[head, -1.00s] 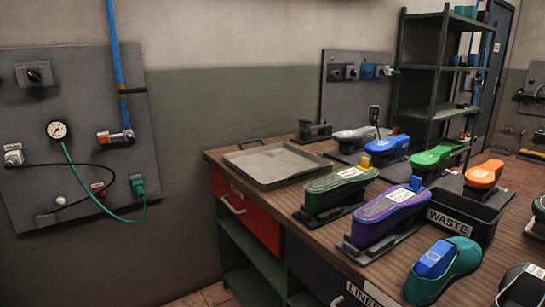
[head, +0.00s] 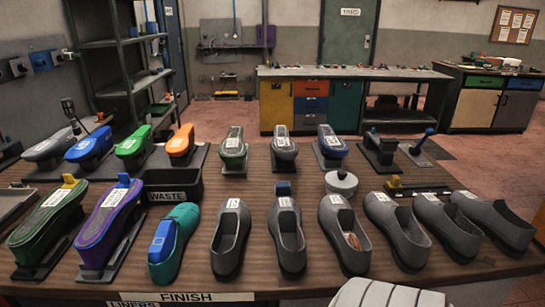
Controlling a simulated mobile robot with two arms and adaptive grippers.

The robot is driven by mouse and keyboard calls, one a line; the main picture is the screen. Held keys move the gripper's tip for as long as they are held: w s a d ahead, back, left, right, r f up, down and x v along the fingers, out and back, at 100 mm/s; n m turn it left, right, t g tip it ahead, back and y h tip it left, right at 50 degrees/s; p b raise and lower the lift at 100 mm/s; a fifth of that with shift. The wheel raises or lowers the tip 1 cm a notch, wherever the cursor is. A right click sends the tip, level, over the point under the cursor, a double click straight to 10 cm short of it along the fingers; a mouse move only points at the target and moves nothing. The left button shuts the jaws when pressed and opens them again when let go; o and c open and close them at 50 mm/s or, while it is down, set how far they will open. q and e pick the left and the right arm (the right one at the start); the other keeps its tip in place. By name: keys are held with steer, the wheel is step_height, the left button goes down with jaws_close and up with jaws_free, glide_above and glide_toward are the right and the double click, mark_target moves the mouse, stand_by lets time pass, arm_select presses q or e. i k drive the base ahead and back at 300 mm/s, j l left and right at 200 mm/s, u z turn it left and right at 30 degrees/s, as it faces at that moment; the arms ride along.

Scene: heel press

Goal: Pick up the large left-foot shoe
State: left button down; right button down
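Several grey shoes stand in a row along the near side of the wooden bench, each with a small white label too small to read. From left to right they include a shoe (head: 226,268), a second shoe (head: 291,266), a third (head: 353,264), a fourth (head: 408,250), a fifth (head: 462,241) and one at the right end (head: 511,235). The three on the right are turned at an angle. The third has something orange-brown inside. I cannot tell which is the large left-foot one. Neither of my grippers is in view.
A teal shoe with a blue block (head: 178,240) stands left of the grey row. Purple (head: 105,225) and green (head: 47,215) shoe forms are farther left. A black WASTE bin (head: 172,187), more forms and a round lidded pot (head: 341,184) stand behind. A FINISH label (head: 190,297) marks the front edge.

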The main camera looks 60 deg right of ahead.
mark_target(336, 216)
steer(key=l+z, duration=0.1)
steer(key=z, duration=2.25)
